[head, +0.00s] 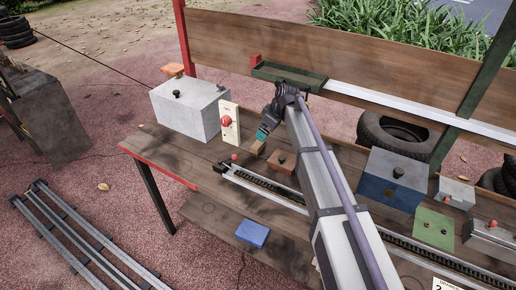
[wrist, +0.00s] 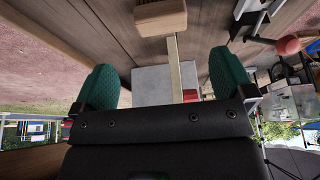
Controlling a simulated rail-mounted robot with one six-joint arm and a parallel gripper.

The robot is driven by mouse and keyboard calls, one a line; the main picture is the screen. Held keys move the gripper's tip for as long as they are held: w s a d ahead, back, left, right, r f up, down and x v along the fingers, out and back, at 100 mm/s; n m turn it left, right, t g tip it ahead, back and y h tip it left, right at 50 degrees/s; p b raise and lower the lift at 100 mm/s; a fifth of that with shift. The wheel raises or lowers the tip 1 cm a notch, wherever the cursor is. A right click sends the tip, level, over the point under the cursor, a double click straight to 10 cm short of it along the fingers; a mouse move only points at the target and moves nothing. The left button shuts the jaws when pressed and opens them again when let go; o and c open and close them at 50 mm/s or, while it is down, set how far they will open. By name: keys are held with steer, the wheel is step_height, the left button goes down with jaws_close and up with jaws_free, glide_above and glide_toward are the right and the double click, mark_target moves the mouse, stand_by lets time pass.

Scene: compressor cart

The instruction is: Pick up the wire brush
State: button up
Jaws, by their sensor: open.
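A small tan wooden block, which looks like the wire brush (head: 257,147), sits on the workbench just below my fingertips. No bristles can be made out. In the wrist view the wooden block (wrist: 160,17) shows at the top edge, beyond the fingertips and partly cut off. My gripper (head: 263,133) reaches down over the bench with teal finger pads. In the wrist view my gripper (wrist: 165,72) is open, its two pads wide apart, with nothing held between them.
A white panel with a red knob (head: 230,122) and a grey box (head: 190,108) stand left. A toothed rail (head: 262,188) runs in front. A green tray (head: 289,76) is behind.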

mark_target(259, 143)
steer(key=b+x, duration=0.4)
steer(key=x, duration=0.1)
steer(key=shift+f, duration=0.35)
steer(key=shift+a, duration=0.1)
steer(key=b+x, duration=0.5)
steer(key=shift+f, duration=0.15)
steer(key=shift+r, duration=0.3)
steer(key=c, duration=0.9)
